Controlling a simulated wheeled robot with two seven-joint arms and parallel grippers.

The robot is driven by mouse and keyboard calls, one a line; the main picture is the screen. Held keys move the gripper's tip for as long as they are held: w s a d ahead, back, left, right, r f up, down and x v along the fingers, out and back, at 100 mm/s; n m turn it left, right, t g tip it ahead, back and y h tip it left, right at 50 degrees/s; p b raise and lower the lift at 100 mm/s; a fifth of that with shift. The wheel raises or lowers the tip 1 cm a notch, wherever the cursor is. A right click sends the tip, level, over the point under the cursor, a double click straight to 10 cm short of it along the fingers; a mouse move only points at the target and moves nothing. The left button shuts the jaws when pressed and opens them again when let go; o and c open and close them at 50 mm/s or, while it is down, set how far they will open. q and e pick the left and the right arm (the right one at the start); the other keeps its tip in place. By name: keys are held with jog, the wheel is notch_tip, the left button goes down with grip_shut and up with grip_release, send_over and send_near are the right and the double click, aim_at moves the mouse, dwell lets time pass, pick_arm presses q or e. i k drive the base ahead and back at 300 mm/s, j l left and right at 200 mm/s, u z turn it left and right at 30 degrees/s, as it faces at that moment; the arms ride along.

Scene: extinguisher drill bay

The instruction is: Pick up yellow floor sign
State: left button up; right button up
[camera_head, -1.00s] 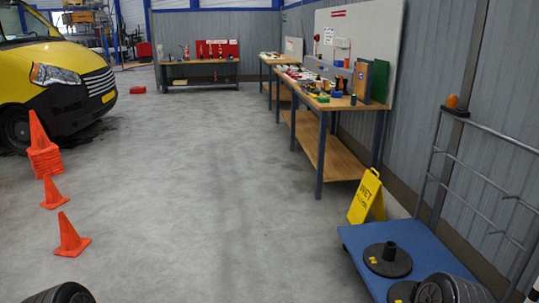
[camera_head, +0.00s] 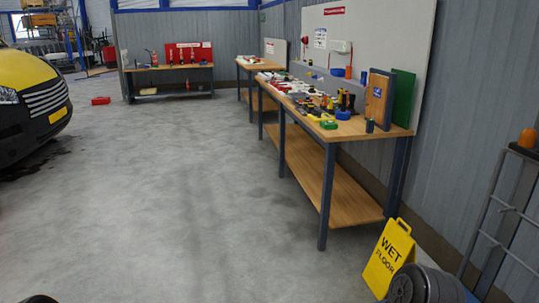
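The yellow floor sign (camera_head: 388,258), marked "WET FLOOR", stands on the floor at the lower right, near the front end of the long workbench. Its lower right part is hidden behind a dark rounded part of my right arm (camera_head: 425,285). A small dark piece, likely of my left arm, shows at the bottom left edge. The fingers of both grippers are out of the picture, so neither is seen touching the sign.
The long workbench (camera_head: 345,205) with tools stands along the right wall. A grey cart frame (camera_head: 500,215) is at the right edge. A yellow van (camera_head: 32,95) stands at left, with a red item (camera_head: 100,101) beyond it. The middle floor is clear.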

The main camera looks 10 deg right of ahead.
aim_at(391, 253)
jog(key=i+z, duration=0.2)
jog(key=i, duration=0.35)
jog(key=i+j+z, duration=0.2)
jog(key=i, duration=0.35)
jog(key=i+j+z, duration=0.2)
jog(key=i, duration=0.35)
jog(key=i+l+z, duration=0.2)
jog(key=z, duration=0.3)
jog(key=i+z, duration=0.8)
jog(key=z, duration=0.2)
jog(key=i+j+z, duration=0.15)
jog(key=i+z, duration=0.15)
jog(key=z, duration=0.15)
